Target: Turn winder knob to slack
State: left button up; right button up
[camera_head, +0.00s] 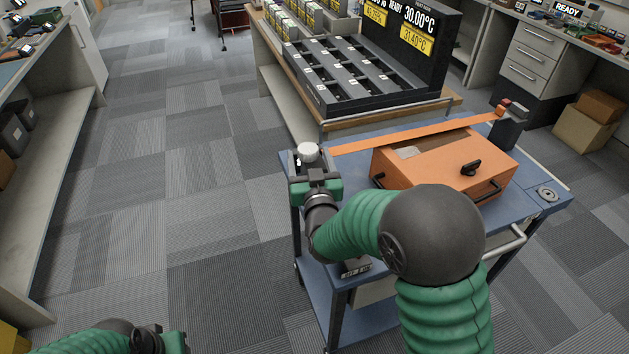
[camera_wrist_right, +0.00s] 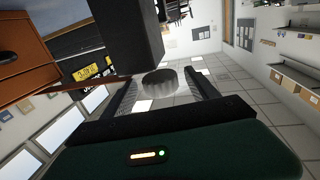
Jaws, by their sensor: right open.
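The winder knob (camera_head: 308,152) is a pale round cap at the left back corner of the blue cart. In the right wrist view the ribbed grey knob (camera_wrist_right: 161,82) shows between my two fingertips, with a gap on each side. My right gripper (camera_head: 309,168) is open at the knob. The orange strap (camera_head: 415,133) runs from near the knob to a dark post (camera_head: 506,128) on the right. It passes along the back of an orange case (camera_head: 445,160). My left gripper (camera_head: 158,341) is low at the left, partly cut off, and its fingers are unclear.
The blue cart (camera_head: 545,178) has a handle (camera_head: 505,247) on its right side. Behind it stands a table with a black slotted rack (camera_head: 350,85) and a temperature display (camera_head: 425,30). A dark block (camera_wrist_right: 130,38) is close to the fingers. Open carpet lies left of the cart.

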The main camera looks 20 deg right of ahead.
jog(key=s+a+b, duration=0.1)
jog(key=s+b, duration=0.7)
jog(key=s, duration=0.3)
jog(key=shift+s+a, duration=0.35)
jog(key=shift+s, duration=0.05)
